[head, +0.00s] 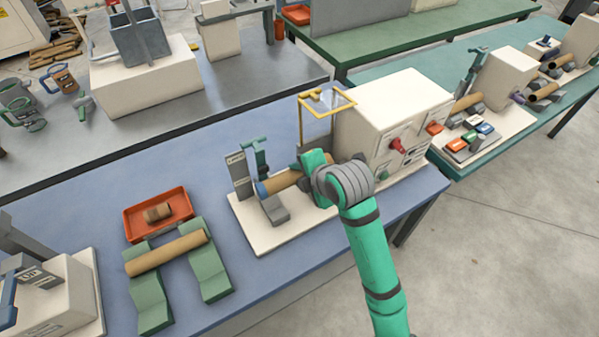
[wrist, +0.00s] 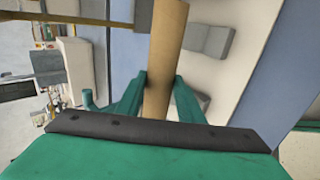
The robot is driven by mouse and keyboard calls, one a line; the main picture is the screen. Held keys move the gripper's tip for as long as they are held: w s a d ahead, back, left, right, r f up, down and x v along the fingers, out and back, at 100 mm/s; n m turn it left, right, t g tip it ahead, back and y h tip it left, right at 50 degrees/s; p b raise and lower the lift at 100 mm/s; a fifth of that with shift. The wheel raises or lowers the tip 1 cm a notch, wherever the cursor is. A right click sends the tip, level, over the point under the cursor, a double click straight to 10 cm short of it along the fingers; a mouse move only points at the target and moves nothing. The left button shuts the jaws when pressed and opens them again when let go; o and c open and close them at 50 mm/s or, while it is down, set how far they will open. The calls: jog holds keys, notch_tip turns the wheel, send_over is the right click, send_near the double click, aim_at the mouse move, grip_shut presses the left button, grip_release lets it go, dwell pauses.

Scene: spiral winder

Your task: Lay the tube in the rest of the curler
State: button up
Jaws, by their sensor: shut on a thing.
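The curler is a white box machine (head: 385,115) on a pale base plate (head: 262,240). My gripper (head: 308,172) is over that plate, beside the machine, and is shut on a brown tube (head: 283,181). In the wrist view the tube (wrist: 161,70) runs between the two green fingers (wrist: 158,92). A grey rest block (head: 274,210) sits on the plate below the tube's left part. It also shows in the wrist view (wrist: 208,38), to the right of the tube. I cannot tell whether tube and rest touch.
A second brown tube (head: 166,252) lies across green cradles (head: 208,275). An orange tray (head: 133,225) holds a short brown roll. A yellow frame (head: 326,103) and a grey upright post (head: 239,175) rise near the curler. Blue table (head: 205,200) lies bare between cradles and plate.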

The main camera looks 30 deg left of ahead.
jog(key=shift+f, duration=4.5)
jog(key=o, duration=1.1)
jog(key=shift+s, duration=0.15)
jog(key=shift+o, duration=0.2)
jog(key=v, duration=1)
jog(key=shift+d+r, duration=0.2)
jog(key=shift+r, duration=0.15)
jog(key=shift+s, duration=0.1)
